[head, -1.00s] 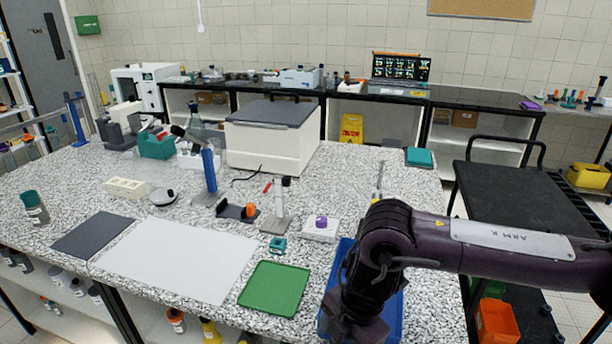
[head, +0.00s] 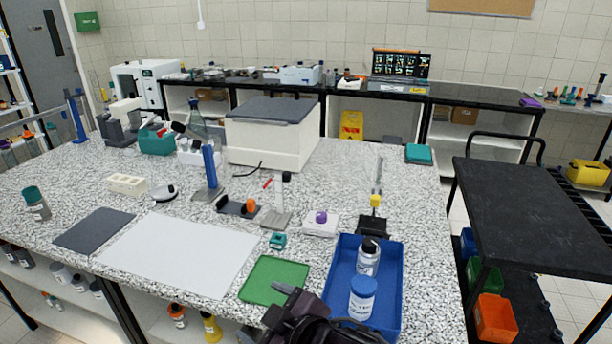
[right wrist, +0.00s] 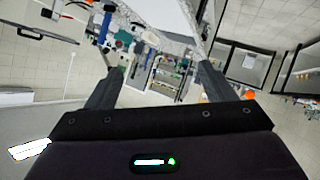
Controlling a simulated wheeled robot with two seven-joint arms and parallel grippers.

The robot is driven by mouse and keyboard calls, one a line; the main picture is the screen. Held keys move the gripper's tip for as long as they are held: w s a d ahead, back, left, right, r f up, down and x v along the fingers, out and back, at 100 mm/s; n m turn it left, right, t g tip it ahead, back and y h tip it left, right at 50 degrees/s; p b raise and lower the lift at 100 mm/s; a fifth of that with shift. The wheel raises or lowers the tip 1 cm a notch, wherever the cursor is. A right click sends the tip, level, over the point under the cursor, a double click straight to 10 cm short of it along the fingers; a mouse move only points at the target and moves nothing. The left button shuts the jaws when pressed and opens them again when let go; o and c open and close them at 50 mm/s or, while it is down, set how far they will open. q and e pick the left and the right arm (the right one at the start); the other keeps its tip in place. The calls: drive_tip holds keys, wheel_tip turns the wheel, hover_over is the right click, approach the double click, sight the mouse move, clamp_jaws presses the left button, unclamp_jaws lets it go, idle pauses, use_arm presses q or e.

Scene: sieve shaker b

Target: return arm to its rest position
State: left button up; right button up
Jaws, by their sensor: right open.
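My right gripper (head: 288,292) is low in the head view, at the near edge of the green tray (head: 262,291) and left of the blue tray (head: 393,285). Its dark arm comes in from the bottom edge. In the right wrist view the two fingers stand wide apart, with nothing held between them (right wrist: 158,78). The blue tray holds a bottle with a black cap (head: 368,260) and a bottle with a blue cap (head: 362,298), both upright. My left gripper is not in view.
The speckled bench holds a white mat (head: 180,255), a dark grey mat (head: 95,230), a small white device with a purple top (head: 320,224) and a large white box (head: 270,140). A black cart (head: 535,210) stands to the right, apart from the bench.

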drive_tip(key=s+d+f+m+g+h, duration=0.2)
drive_tip(key=s+d+f+m+h, duration=0.15)
drive_tip(key=d+f, duration=0.4)
drive_tip(key=s+d+f+m+g+h, duration=0.2)
drive_tip(key=s+d+f+m, duration=0.2)
drive_tip(key=d, duration=0.6)
drive_tip(key=s+d+f+m+g+h, duration=0.2)
drive_tip(key=s+d+f+m+h, duration=0.15)
drive_tip(key=d+f, duration=0.4)
drive_tip(key=s+d+f+g+b, duration=0.1)
drive_tip(key=s+f+b, duration=0.15)
drive_tip(key=f, duration=2.65)
drive_tip(key=s+d+f, duration=0.1)
drive_tip(key=s+f, duration=0.8)
drive_tip(key=s, duration=0.1)
drive_tip(key=s+d+f+g+b, duration=0.1)
drive_tip(key=s+d+f, duration=0.1)
drive_tip(key=s+f, duration=0.8)
drive_tip(key=shift+d+f+y, duration=0.25)
drive_tip(key=shift+y, duration=0.05)
